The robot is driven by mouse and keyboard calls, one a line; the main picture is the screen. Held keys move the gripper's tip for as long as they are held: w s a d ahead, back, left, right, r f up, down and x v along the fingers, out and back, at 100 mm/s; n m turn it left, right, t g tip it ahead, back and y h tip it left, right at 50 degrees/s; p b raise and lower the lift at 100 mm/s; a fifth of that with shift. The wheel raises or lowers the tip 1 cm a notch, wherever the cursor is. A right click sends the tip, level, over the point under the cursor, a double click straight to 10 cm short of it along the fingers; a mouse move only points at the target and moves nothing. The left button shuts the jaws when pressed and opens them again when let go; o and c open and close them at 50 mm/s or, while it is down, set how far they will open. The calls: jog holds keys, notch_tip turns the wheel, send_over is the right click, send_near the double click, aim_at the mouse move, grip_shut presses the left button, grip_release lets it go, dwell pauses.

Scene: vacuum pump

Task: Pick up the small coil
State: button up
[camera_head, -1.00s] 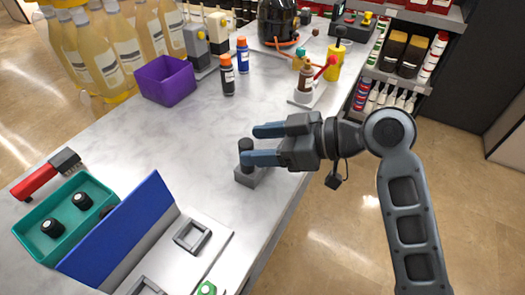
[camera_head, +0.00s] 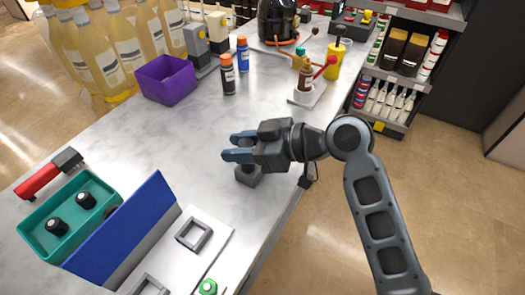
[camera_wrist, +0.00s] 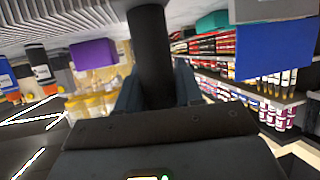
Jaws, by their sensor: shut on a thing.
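The small coil is a dark upright cylinder. It fills the middle of the wrist view (camera_wrist: 151,50), between my two fingers. My gripper (camera_head: 238,147) is shut on it, over the grey block (camera_head: 250,180) on the counter. In the head view my fingers hide most of the coil. I cannot tell whether it still touches the block. The gripper also shows in the wrist view (camera_wrist: 157,90).
A blue panel (camera_head: 125,230) stands beside a teal tray (camera_head: 45,240) at the lower left, near a white plate with grey frames (camera_head: 195,234). A purple bin (camera_head: 167,82) and bottles (camera_head: 228,75) stand farther back. The counter (camera_head: 160,140) left of my gripper is clear.

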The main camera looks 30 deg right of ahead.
grip_shut()
dwell(0.4)
